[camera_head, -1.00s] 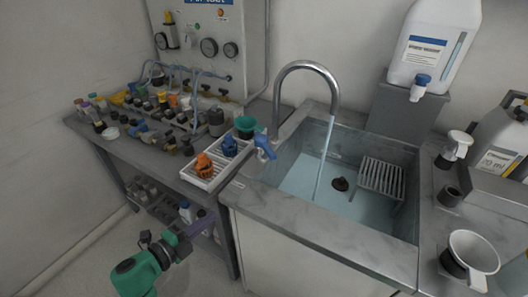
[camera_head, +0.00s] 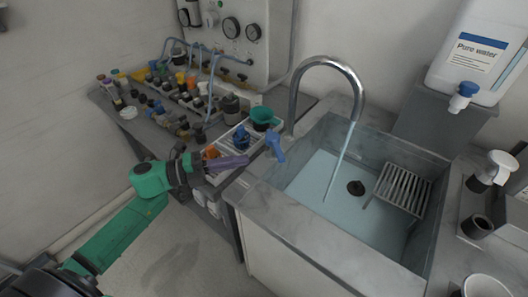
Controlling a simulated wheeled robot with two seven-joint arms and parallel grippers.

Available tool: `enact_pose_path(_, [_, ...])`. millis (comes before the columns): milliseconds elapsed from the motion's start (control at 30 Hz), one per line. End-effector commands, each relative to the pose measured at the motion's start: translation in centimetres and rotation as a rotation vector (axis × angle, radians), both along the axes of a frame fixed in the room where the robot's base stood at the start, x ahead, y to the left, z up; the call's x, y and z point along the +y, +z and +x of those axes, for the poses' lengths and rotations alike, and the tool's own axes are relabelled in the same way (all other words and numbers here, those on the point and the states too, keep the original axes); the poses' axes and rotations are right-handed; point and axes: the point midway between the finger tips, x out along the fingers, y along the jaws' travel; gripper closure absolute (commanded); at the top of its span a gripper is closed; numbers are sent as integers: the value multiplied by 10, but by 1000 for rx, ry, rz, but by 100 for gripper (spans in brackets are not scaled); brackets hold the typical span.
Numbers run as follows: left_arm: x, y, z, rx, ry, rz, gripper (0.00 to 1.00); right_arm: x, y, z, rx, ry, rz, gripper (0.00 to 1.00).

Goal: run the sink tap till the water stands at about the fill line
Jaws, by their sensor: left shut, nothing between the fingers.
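The sink (camera_head: 270,201) is a grey basin set in the counter, with pale blue water (camera_head: 318,184) in it. A curved metal tap (camera_head: 325,62) stands at its back left, and a stream of water falls from it into the basin. A blue tap lever (camera_head: 274,146) sits at the sink's left rim. I cannot make out a fill line. My left gripper (camera_head: 246,161), with purple fingers, is shut and empty, left of the lever and apart from it, in front of the white tray. My right gripper is not in view.
A white tray (camera_head: 222,178) holds an orange part, a blue part (camera_head: 241,137) and a green cup (camera_head: 263,118). A dark drain piece (camera_head: 356,187) and a slatted rack (camera_head: 404,190) are in the basin. A pure water jug (camera_head: 478,55) stands at the back right.

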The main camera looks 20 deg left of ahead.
Motion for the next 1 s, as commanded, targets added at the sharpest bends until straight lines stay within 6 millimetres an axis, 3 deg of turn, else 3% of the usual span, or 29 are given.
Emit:
enact_pose_path(300, [-50, 3, 31, 0, 1, -1, 100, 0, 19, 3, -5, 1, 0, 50])
enact_pose_path(733, [-58, -1, 34, 1, 1, 0, 100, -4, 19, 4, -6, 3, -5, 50])
enact_pose_path(1000, [-75, -1, 35, 1, 1, 0, 100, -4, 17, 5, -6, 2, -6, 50])
